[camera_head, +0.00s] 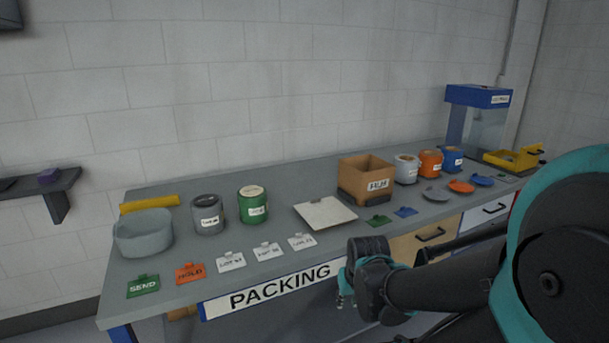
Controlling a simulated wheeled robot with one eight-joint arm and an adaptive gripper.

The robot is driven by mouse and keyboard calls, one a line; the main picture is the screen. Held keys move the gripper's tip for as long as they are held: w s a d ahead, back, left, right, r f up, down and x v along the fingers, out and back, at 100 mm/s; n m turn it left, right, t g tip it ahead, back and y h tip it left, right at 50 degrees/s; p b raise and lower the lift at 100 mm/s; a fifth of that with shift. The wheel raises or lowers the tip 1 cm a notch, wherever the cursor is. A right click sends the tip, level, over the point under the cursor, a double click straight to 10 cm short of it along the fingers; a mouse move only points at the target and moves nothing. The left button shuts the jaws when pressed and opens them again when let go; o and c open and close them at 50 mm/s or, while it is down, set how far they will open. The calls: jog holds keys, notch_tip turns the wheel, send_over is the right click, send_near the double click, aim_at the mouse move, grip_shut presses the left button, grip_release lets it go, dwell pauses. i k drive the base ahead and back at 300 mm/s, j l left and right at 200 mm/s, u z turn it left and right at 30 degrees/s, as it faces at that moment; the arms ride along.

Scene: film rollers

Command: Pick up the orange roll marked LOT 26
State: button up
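An orange roll (430,163) stands upright near the back right of the packing table, with a white label that is too small to read. It stands between a pale grey roll (405,169) on its left and a blue roll (452,158) on its right. My arm reaches in from the lower right, in front of the table, well short of the orange roll. I cannot make out my gripper's fingers or whether they hold anything.
The grey table (290,187) carries a cardboard box (352,182) left of these rolls. Coloured discs, including an orange one (461,186), lie in front of them. A dark grey roll (208,227), a green roll (253,210) and a grey tub (143,237) stand further left.

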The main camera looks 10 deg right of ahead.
aim_at(430, 162)
jog(key=i+l+u, duration=0.2)
jog(key=l, duration=0.5)
jog(key=l+u, duration=0.15)
jog(key=l, duration=0.5)
jog(key=i+l+u, duration=0.2)
jog(key=l, duration=0.55)
jog(key=k+j, duration=0.05)
jog(key=k, duration=0.05)
